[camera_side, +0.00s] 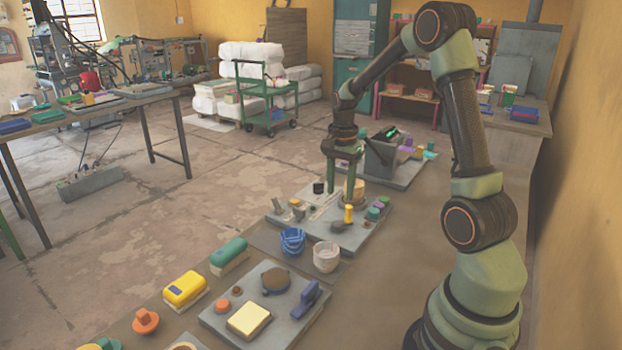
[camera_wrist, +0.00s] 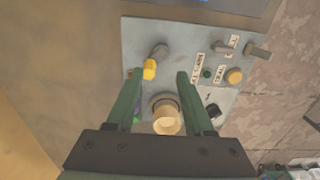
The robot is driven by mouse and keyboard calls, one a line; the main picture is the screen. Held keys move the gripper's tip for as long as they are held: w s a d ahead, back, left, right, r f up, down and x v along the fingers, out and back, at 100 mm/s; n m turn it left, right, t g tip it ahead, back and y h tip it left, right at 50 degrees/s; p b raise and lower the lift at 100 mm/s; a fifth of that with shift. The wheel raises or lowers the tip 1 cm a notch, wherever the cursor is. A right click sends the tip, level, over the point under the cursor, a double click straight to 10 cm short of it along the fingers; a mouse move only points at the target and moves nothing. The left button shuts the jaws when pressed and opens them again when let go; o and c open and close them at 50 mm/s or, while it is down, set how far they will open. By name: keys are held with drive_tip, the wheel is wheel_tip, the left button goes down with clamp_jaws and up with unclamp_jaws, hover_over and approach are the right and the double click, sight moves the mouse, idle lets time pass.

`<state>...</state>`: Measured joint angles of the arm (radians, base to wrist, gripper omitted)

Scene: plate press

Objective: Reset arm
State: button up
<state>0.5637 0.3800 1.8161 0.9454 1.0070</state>
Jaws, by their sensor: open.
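My gripper (camera_side: 340,194) points down over a grey control plate (camera_side: 335,238) in the side view. In the wrist view my gripper (camera_wrist: 159,76) is open, its two green fingers apart with nothing held between them. A cream and tan round knob (camera_wrist: 166,114) shows between the fingers, and a yellow-tipped lever (camera_wrist: 150,69) lies just past the fingertips. I cannot tell whether the fingers touch anything on the plate. My raised arm bends over from the right side of the side view.
A blue basket (camera_side: 292,241) and a white bucket (camera_side: 326,257) stand in front of the plate. A second grey plate (camera_side: 224,320) with a yellow block (camera_side: 249,319) lies nearer. Another plate (camera_side: 408,176) with a grey box lies behind. A wall (camera_side: 590,190) runs along the right.

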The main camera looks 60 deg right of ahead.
drive_tip(key=s+a+r+n+t, duration=0.2)
drive_tip(key=a+r+n, duration=0.4)
drive_tip(key=a+n, duration=0.3)
drive_tip(key=s+a+r+n+t, duration=0.3)
drive_tip(key=a+r+n, duration=0.3)
drive_tip(key=a+n, duration=0.3)
drive_tip(key=s+a, duration=0.1)
drive_tip(key=a, duration=0.3)
drive_tip(key=shift+s+a+r+t, duration=0.15)
drive_tip(key=shift+s+r+t, duration=0.15)
drive_tip(key=shift+s, duration=0.05)
